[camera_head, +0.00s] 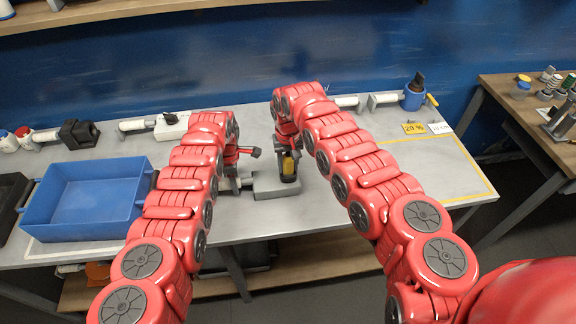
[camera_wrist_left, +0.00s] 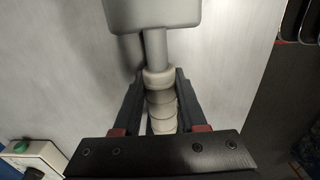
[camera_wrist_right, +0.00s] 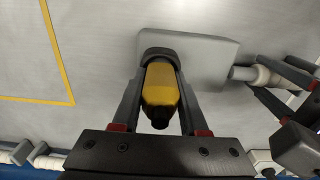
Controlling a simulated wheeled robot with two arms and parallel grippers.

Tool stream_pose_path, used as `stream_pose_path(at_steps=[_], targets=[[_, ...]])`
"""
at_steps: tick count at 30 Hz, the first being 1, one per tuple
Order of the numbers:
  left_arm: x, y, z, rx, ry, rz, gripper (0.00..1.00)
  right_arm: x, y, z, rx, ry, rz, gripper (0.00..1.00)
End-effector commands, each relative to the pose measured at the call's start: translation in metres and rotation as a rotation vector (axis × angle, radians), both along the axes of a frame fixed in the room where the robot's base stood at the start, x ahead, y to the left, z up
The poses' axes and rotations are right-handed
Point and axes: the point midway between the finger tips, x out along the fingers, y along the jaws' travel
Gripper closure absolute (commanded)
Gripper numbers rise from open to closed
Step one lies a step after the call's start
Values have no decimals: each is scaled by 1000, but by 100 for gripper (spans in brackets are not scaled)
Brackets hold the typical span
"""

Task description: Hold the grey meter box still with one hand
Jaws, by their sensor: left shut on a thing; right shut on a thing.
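The grey meter box (camera_head: 277,185) lies on the bench between my two grippers. A grey stem joins it to a pale ribbed handle (camera_wrist_left: 161,108) at its side. My left gripper (camera_head: 238,182) is shut on that handle; the left wrist view also shows the box (camera_wrist_left: 152,14) just beyond the fingertips. My right gripper (camera_head: 288,165) is shut on a yellow piece with a dark collar (camera_wrist_right: 160,88), which overlaps one end of the box (camera_wrist_right: 212,62) in the right wrist view. I cannot tell whether that piece is fixed to the box.
A blue bin (camera_head: 85,203) stands at the left of the bench. Several pale handled pieces line the back edge, with a blue cup (camera_head: 413,99) and a yellow label card (camera_head: 413,129) at the right. The yellow-outlined area (camera_head: 440,172) at the right looks clear.

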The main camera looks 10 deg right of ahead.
Motion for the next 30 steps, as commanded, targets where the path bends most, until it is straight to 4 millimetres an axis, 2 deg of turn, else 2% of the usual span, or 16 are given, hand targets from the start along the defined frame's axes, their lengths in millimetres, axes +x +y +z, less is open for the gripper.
stream_pose_path(at_steps=[10, 30], targets=[[0, 0, 0, 0, 0, 0, 100, 1, 0, 6, 0, -2, -1, 100], [0, 0, 0, 0, 0, 0, 100, 1, -1, 49, 0, -2, -1, 100]])
